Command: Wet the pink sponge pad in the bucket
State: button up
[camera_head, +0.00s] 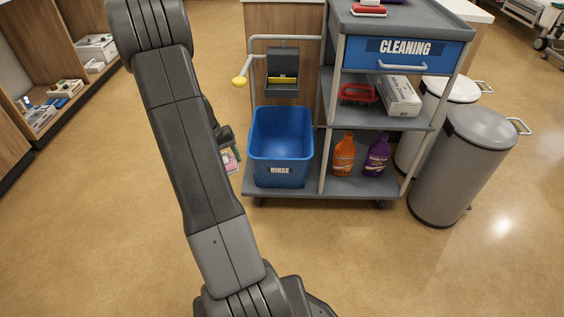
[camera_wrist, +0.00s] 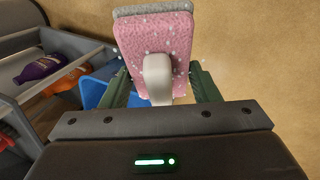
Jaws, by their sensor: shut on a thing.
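The pink sponge pad (camera_wrist: 130,38) is held in my gripper (camera_wrist: 160,85). It has a grey backing along one edge, white specks on its face and a pale handle (camera_wrist: 157,72) between the green fingers, which are shut on it. In the head view a small part of the pad (camera_head: 230,160) shows beside my arm, just left of the bucket. The blue bucket (camera_head: 281,135), labelled RINSE, stands on the cart's bottom shelf. Its blue side also shows in the wrist view (camera_wrist: 95,92), left of the pad. The bucket's inside bottom and any water cannot be made out.
The cleaning cart (camera_head: 345,185) carries an orange bottle (camera_head: 344,155) and a purple bottle (camera_head: 377,156) right of the bucket. A wringer (camera_head: 283,74) and a yellow-tipped rail (camera_head: 239,82) are above it. Grey bins (camera_head: 465,165) stand at the right. The floor left of the cart is clear.

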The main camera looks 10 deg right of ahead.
notch_tip(320, 180, down, 10)
jog(key=b, duration=0.6)
dwell(0.4)
jog(key=shift+r, duration=0.15)
dwell(1.8)
jog(key=shift+r+p, duration=1.2)
jog(key=shift+r, duration=0.75)
notch_tip(320, 180, up, 8)
jog(key=shift+s+f+p, duration=0.1)
jog(key=shift+f+p, duration=0.05)
jog(key=shift+p, duration=0.85)
notch_tip(320, 180, up, 18)
jog(key=s+p, duration=0.2)
jog(key=p, duration=2.7)
jog(key=shift+s+r, duration=0.15)
jog(key=shift+r, duration=0.1)
